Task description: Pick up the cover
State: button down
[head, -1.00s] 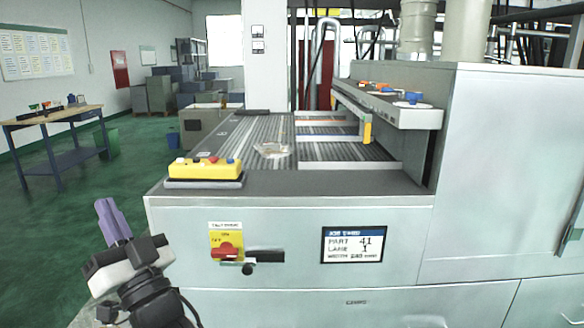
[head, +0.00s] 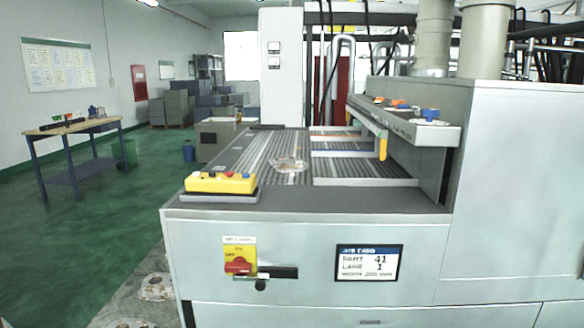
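A small pale metallic casting (head: 288,164) lies on the ribbed conveyor bed of the machine, in the middle of the head view. It may be the cover, but it is too small to tell. More pale castings (head: 156,287) lie on the floor strip left of the machine's front, one of them cut by the bottom edge. My gripper is not in view.
The grey machine (head: 330,245) fills the centre and right. A yellow button box (head: 221,183) sits on its near left corner, above a red and yellow switch (head: 239,261) and a job card (head: 368,262). A workbench (head: 70,127) stands far left. Green floor between is clear.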

aim_at(287, 164)
jog(key=i+j+z, duration=0.1)
jog(key=j, duration=0.3)
jog(key=i+j+z, duration=0.15)
jog(key=j, duration=0.2)
jog(key=j+z, duration=0.1)
jog(key=j, duration=0.3)
jog(key=i+j+z, duration=0.1)
jog(key=i+j, duration=0.25)
jog(key=i+j+z, duration=0.15)
jog(key=i+j, duration=0.15)
jog(key=j, duration=0.15)
jog(key=i, duration=0.55)
